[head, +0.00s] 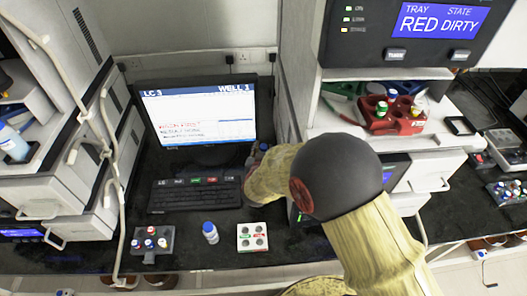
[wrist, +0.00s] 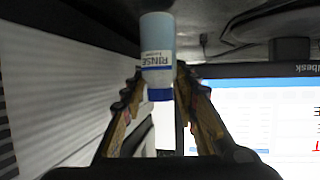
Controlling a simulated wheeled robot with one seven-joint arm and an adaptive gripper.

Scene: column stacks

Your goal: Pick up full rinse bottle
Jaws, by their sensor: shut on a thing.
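A rinse bottle (wrist: 157,50) with a pale blue body, a white label reading RINSE and a dark blue band is between the fingertips of my gripper (wrist: 158,80) in the wrist view. The fingers are shut on it from both sides. In the head view my gripper (head: 256,158) is in front of the monitor's right edge, mostly hidden by my arm. Another bottle (head: 210,232), white with a blue cap, stands upright on the bench, left of a pale holder. I cannot tell how full either bottle is.
The monitor (head: 200,108) and black keyboard (head: 195,194) are left of my gripper. A white cabinet wall is close on the right. A grey vial rack (head: 152,241) and a pale holder (head: 253,237) stand near the front edge. A red rack (head: 393,115) with vials is at right.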

